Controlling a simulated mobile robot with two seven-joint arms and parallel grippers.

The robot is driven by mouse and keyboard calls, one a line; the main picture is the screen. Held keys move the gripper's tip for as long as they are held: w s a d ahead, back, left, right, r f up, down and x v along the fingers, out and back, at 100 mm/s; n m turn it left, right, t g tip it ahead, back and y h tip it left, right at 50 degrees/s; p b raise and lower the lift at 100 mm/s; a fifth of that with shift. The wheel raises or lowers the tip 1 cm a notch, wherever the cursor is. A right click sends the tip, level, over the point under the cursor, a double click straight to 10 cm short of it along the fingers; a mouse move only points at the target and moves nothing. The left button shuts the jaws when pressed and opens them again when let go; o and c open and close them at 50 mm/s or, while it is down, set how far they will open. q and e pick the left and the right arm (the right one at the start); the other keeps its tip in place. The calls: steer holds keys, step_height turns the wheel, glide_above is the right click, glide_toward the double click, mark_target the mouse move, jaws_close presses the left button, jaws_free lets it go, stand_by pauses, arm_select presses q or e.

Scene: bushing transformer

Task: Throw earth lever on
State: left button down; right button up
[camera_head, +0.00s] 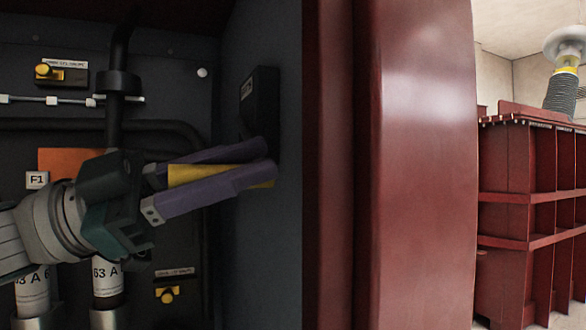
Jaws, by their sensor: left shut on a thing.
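A yellow bar (205,174), which looks like the earth lever, lies between the purple fingers of my left gripper (265,160). The gripper is shut on it, with the fingers pointing right and slightly up toward the cabinet's side wall. The bar runs nearly level, and part of it is hidden by the lower finger. A black box (260,98) with a label is fixed to the side wall just above the fingertips. I cannot tell how the bar joins the box. My right gripper is not in view.
The dark cabinet's back panel carries a yellow latch (44,71) at upper left and another (167,295) below the gripper. Labelled fuses (107,278) stand under my arm. A red cabinet edge (415,160) borders the right. A red transformer (505,190) stands beyond.

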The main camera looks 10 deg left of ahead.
arm_select(q)
steer(key=shift+w+f, duration=0.1)
steer(key=shift+f, duration=0.15)
steer(key=c, duration=0.7)
jaws_free()
steer(key=shift+r, duration=0.1)
steer(key=b+v, duration=0.2)
steer(key=v, duration=0.8)
